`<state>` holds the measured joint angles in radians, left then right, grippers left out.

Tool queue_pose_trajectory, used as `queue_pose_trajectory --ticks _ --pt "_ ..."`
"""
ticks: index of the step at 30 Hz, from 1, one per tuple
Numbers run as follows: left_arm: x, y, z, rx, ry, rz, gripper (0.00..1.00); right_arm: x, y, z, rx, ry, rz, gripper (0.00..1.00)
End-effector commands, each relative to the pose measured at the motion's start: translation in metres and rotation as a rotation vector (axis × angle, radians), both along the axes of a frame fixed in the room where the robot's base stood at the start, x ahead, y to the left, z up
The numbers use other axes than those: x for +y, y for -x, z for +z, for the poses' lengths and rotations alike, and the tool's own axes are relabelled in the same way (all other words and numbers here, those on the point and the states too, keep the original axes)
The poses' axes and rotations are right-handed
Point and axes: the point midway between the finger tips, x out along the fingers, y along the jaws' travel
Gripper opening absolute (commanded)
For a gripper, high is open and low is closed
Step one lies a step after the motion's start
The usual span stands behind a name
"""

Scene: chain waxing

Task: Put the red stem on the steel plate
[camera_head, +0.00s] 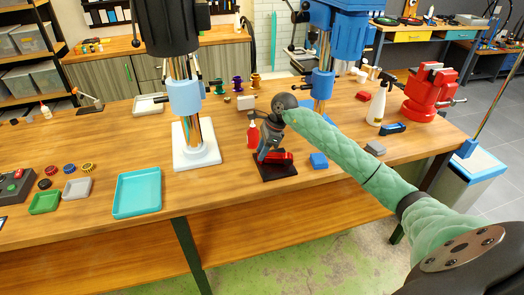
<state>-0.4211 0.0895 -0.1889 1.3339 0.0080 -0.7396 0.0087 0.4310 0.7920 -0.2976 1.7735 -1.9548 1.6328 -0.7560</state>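A red piece (280,156), which looks like the red stem, lies low over a dark, flat, square plate (265,175) near the front of the wooden bench. I cannot tell whether this dark plate is the steel plate. My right gripper (264,154) points down at the left end of the red piece, with its fingertips close to it or touching it. The fingers are small and overlap the red piece, so their opening and any hold are unclear. My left gripper is out of view.
A red bottle (253,134) stands just behind my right gripper. A drill press with a white base (197,156) stands to the left, beyond a teal tray (137,190). A blue block (319,161) lies to the right. A red vise (432,92) is at the far right.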

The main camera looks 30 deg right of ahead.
Motion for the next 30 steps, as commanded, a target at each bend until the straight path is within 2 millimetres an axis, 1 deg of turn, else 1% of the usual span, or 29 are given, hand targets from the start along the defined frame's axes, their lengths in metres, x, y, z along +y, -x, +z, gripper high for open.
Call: queue_pose_trajectory --ticks 1,3,8,16,18,19,21,23,24,25,28,30 --pt "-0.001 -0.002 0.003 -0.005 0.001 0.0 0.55 0.0 0.0 0.0 0.0 0.0 0.0 0.43" --pt "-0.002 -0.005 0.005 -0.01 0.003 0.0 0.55 0.0 0.0 0.0 0.0 0.0 0.0 0.53" --pt "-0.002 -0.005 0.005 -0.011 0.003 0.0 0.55 0.0 0.0 0.0 0.0 0.0 0.0 0.53" --pt "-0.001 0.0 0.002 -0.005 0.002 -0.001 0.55 0.0 0.0 0.002 0.001 0.0 0.0 0.53" --pt "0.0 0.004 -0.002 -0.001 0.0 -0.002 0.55 0.0 0.0 0.004 0.0 0.0 0.0 0.53" --pt "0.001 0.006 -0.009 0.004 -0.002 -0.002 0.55 -0.002 0.0 0.005 -0.001 0.0 0.0 0.53" --pt "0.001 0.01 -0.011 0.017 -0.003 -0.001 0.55 -0.004 0.001 0.009 -0.001 0.002 -0.001 0.53" --pt "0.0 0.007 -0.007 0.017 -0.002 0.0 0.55 -0.005 0.001 0.014 -0.002 0.001 -0.001 0.53" --pt "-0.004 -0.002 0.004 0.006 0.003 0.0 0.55 -0.007 0.002 0.017 -0.002 0.001 -0.001 0.53" --pt "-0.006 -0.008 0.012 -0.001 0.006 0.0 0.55 -0.008 0.002 0.02 -0.001 0.002 -0.001 0.53" --pt "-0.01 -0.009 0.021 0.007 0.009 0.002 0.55 -0.012 0.004 0.03 -0.002 0.001 0.0 0.53" --pt "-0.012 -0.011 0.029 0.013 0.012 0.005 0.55 -0.017 0.005 0.041 -0.003 0.002 -0.001 0.53"
